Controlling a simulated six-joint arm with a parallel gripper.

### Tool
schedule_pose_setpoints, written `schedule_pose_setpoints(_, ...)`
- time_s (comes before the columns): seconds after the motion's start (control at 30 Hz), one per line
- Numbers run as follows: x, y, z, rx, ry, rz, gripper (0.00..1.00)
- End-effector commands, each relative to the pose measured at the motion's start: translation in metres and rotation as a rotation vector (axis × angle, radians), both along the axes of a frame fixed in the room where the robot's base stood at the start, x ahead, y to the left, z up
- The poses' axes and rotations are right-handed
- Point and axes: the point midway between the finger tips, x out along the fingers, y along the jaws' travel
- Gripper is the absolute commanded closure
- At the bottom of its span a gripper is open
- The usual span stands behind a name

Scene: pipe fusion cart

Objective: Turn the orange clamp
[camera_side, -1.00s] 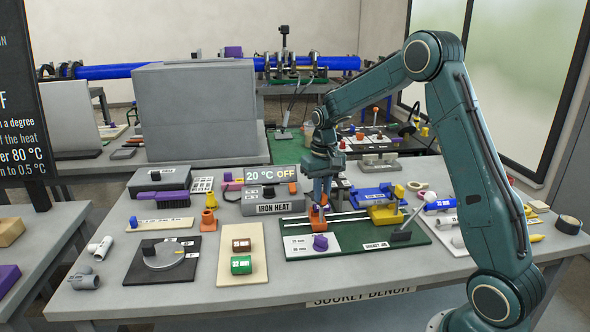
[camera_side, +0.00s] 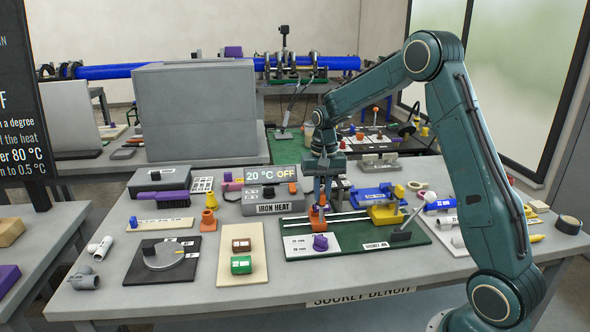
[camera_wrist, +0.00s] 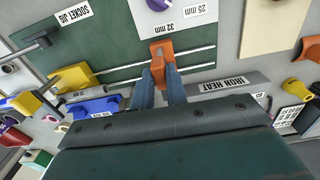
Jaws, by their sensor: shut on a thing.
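The orange clamp (camera_side: 317,221) sits on the left part of the green socket jig board, by the two metal rails. In the wrist view the orange clamp (camera_wrist: 161,50) shows between and just beyond my fingertips. My gripper (camera_side: 322,200) points straight down and is shut on the clamp's upper part. In the wrist view my gripper (camera_wrist: 163,72) has its two blue-grey fingers on either side of the orange piece. The fingers hide part of the clamp.
A purple knob (camera_side: 320,242) sits on a white plate in front. The iron heat box (camera_side: 270,200) is close behind on the left. A lever (camera_side: 402,235) rises at front right.

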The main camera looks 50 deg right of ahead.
Motion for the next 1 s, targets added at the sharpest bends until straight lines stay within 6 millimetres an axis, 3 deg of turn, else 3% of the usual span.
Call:
schedule_pose_setpoints(0.03,0.000,0.000,0.001,0.000,0.000,-0.002,1.00)
schedule_pose_setpoints(0.07,0.000,0.000,0.001,0.000,0.000,-0.002,0.80)
schedule_pose_setpoints(0.13,0.000,0.000,0.001,0.000,0.000,-0.001,0.66)
schedule_pose_setpoints(0.17,0.000,0.000,0.001,0.000,0.000,-0.001,0.64)
schedule_pose_setpoints(0.67,0.000,0.000,0.008,-0.001,-0.001,0.000,0.64)
schedule_pose_setpoints(1.0,0.001,0.000,0.052,-0.002,-0.005,0.000,0.64)
